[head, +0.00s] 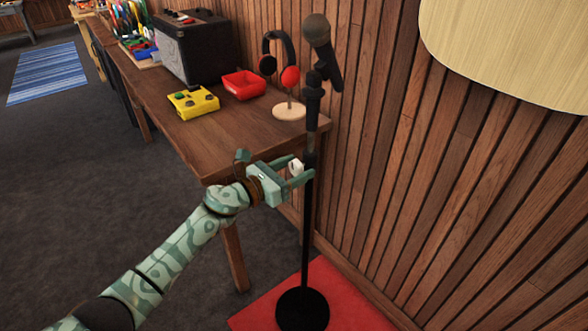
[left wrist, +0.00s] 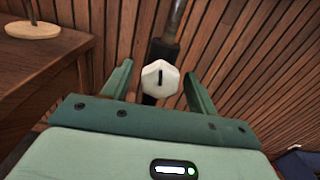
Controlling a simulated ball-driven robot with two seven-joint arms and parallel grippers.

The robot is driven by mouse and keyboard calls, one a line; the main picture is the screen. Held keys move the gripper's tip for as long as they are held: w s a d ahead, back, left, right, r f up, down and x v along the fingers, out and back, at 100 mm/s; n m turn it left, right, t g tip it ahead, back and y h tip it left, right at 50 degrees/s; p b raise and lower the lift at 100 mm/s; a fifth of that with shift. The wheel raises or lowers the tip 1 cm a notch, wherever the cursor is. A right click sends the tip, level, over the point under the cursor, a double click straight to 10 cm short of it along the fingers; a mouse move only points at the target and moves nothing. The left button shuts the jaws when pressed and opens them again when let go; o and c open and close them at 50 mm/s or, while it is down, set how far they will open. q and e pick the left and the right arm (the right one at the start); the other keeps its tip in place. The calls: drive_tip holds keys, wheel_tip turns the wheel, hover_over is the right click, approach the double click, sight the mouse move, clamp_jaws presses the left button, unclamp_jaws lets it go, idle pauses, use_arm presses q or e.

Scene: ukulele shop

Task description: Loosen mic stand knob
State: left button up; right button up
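The black mic stand (head: 307,220) stands upright on a round base (head: 302,308), with a microphone (head: 322,48) tilted at its top. Its white faceted knob (head: 296,167) sits on the pole at the clutch; a dark slot shows on it in the left wrist view (left wrist: 160,77). My left gripper (head: 302,169) is at the knob's height, its two green fingers spread on either side of it. In the left wrist view the fingers (left wrist: 163,84) are open, with gaps between them and the knob. My right gripper is not in view.
A slatted wood wall (head: 390,150) is close behind. A red mat (head: 345,310) lies under the base.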

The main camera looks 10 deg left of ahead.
use_arm(q)
drive_tip(key=c, duration=0.9)
drive_tip(key=n+p, duration=0.1)
drive_tip(key=n, duration=0.2)
drive_tip(key=shift+r, duration=0.15)
drive_tip(key=shift+n, duration=0.7)
drive_tip(key=o, duration=1)
drive_tip(key=shift+c, duration=0.2)
drive_tip(key=shift+s+a, duration=0.1)
